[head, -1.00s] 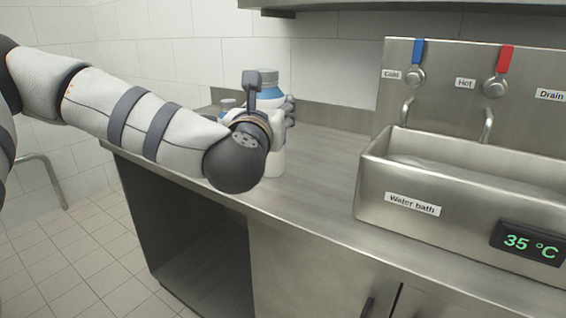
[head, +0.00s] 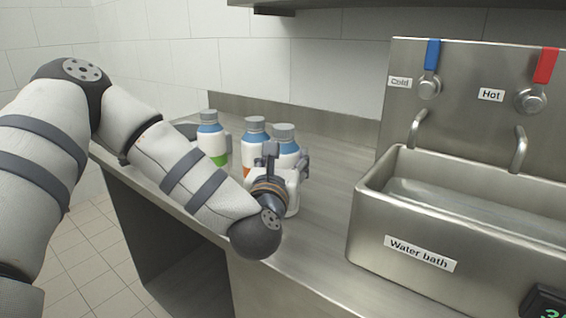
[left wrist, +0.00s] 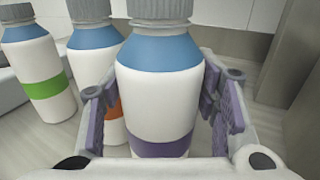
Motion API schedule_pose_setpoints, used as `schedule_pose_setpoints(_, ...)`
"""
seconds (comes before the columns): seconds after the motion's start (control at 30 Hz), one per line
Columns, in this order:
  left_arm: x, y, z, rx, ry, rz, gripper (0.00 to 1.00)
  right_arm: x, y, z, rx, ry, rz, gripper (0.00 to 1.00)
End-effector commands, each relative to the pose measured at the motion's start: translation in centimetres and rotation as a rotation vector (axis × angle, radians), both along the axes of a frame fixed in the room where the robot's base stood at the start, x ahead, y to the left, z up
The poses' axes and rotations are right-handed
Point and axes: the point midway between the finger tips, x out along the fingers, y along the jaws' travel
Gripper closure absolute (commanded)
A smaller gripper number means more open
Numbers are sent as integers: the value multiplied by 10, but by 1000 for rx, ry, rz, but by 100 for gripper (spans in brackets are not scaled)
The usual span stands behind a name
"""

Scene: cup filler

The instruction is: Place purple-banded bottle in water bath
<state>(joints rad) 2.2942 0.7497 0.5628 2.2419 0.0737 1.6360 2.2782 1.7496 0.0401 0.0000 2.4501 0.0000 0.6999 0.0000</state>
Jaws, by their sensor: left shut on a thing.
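The purple-banded bottle (head: 286,145) is white with a blue shoulder and grey cap. In the left wrist view its purple band (left wrist: 161,149) shows low between my finger pads. My left gripper (head: 284,168) is shut on this bottle, with a finger on each side; it also shows in the left wrist view (left wrist: 160,108). The bottle is upright at the counter; I cannot tell whether its base touches. The water bath (head: 420,262) is a steel basin to the right, holding water. My right gripper is not in view.
A green-banded bottle (head: 212,138) and an orange-banded bottle (head: 253,138) stand just left of the held bottle. Two taps (head: 519,150) reach over the bath's back edge. The counter (head: 330,190) between the bottles and bath is clear.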

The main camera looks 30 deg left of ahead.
Motion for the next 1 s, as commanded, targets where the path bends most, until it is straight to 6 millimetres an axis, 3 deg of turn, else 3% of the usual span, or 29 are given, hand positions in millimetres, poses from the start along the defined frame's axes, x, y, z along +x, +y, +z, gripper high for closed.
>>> schedule_pose_setpoints(0.4,0,0,-6,0,-9,0,95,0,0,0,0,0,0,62)
schedule_pose_setpoints(0.43,0,0,-7,0,-5,0,41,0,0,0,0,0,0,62)
schedule_pose_setpoints(0.5,0,0,-6,0,-5,0,25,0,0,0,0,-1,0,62)
schedule_pose_setpoints(1.0,2,0,-4,0,-4,-2,25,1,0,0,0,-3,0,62)
